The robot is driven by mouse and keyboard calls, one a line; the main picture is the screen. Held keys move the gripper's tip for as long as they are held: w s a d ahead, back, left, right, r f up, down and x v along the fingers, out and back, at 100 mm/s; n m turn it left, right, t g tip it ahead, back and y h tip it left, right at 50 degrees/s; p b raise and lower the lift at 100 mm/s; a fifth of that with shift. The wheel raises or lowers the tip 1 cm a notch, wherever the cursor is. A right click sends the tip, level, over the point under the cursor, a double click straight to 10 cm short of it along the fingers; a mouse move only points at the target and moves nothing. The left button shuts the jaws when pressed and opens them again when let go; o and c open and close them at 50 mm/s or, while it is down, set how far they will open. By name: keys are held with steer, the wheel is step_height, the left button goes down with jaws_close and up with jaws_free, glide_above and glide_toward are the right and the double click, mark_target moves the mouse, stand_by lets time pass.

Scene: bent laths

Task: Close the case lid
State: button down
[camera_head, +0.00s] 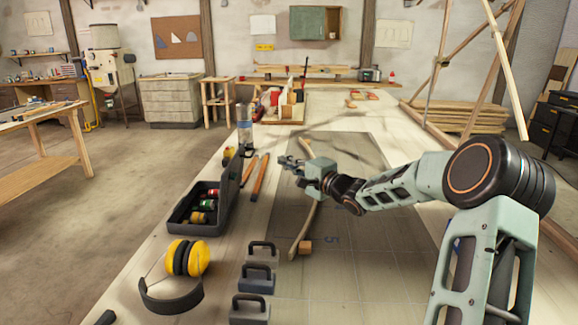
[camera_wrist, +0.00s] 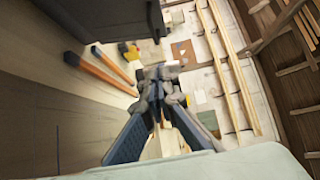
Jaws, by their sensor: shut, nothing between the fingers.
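The dark grey case (camera_head: 182,222) stands open on the left side of the bench, with several small coloured items inside. Its lid (camera_head: 232,172) stands up roughly upright along the case's right side. In the wrist view a dark panel at the top left, which looks like the lid (camera_wrist: 105,22), is above and left of the fingers. My gripper (camera_head: 283,161) is right of the lid, apart from it, above the bench. Its fingertips meet in the wrist view (camera_wrist: 158,76), shut and empty.
Two orange-handled tools (camera_head: 259,178) lie between the lid and my gripper. A bent lath (camera_head: 303,232) lies below my gripper. Yellow ear defenders (camera_head: 188,257) and several handled weights (camera_head: 257,280) are nearer. A clear bottle (camera_head: 244,128) stands beyond the case.

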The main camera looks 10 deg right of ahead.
steer(key=w+a+b, duration=0.1)
steer(key=w+a, duration=0.5)
steer(key=shift+w, duration=0.15)
stand_by(0.3)
